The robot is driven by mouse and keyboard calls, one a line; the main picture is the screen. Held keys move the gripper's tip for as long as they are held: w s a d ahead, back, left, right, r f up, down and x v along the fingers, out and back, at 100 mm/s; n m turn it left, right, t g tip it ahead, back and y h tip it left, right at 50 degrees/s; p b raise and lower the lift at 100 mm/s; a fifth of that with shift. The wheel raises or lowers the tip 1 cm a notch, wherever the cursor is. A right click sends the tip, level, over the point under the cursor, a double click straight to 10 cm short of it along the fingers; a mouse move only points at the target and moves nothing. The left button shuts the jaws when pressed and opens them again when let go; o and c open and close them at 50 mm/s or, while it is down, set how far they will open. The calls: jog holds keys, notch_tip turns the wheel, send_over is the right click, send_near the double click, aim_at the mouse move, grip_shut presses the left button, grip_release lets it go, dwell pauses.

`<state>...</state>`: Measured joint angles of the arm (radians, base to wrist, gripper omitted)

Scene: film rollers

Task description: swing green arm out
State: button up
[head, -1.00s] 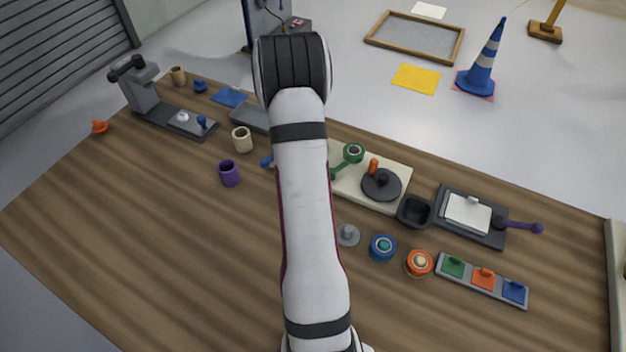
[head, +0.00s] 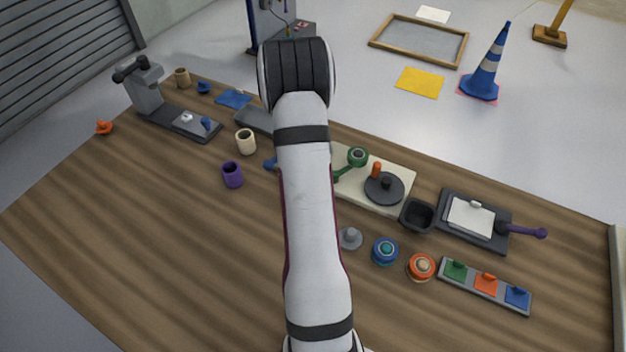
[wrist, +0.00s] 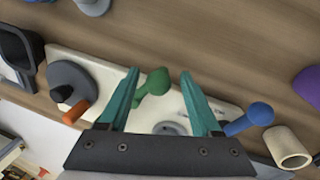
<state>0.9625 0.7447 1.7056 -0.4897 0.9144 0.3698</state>
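The green arm (head: 347,166) with its round end lies on the cream base plate (head: 400,192), just right of my arm in the head view. In the wrist view the green arm (wrist: 155,82) shows a rounded knob between the teal fingers of my gripper (wrist: 159,73). In the wrist view a blue knob (wrist: 260,112) sticks out at the right end of the cream plate (wrist: 105,72). My gripper is hidden behind my arm in the head view.
A dark disc (head: 383,189) with an orange peg (head: 376,169) sits on the cream plate. A black cup (head: 417,215) stands to its right. Cream (head: 245,142) and purple (head: 232,175) cups stand left of my arm. The front left table is clear.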

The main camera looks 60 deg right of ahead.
notch_tip(320, 180, up, 16)
jog(key=w, duration=0.3)
jog(key=shift+a+f, duration=0.25)
jog(key=shift+a, duration=0.05)
jog(key=w+a+r+n+t, duration=0.1)
jog(key=a+r+n, duration=0.1)
jog(key=a, duration=0.9)
jog(key=w+a+r+n, duration=0.1)
jog(key=a+r+n, duration=0.2)
jog(key=a, duration=0.7)
jog(key=s+a+f+n+y, duration=0.1)
jog(key=s+a+n, duration=0.1)
jog(key=s+a, duration=0.4)
jog(key=s+a+f+n+t+y, duration=0.1)
jog(key=s+a+f+n, duration=0.1)
jog(key=s+a, duration=0.4)
jog(key=a+n, duration=0.1)
jog(key=a, duration=0.4)
jog(key=shift+s+a, duration=0.2)
jog(key=shift+a, duration=0.2)
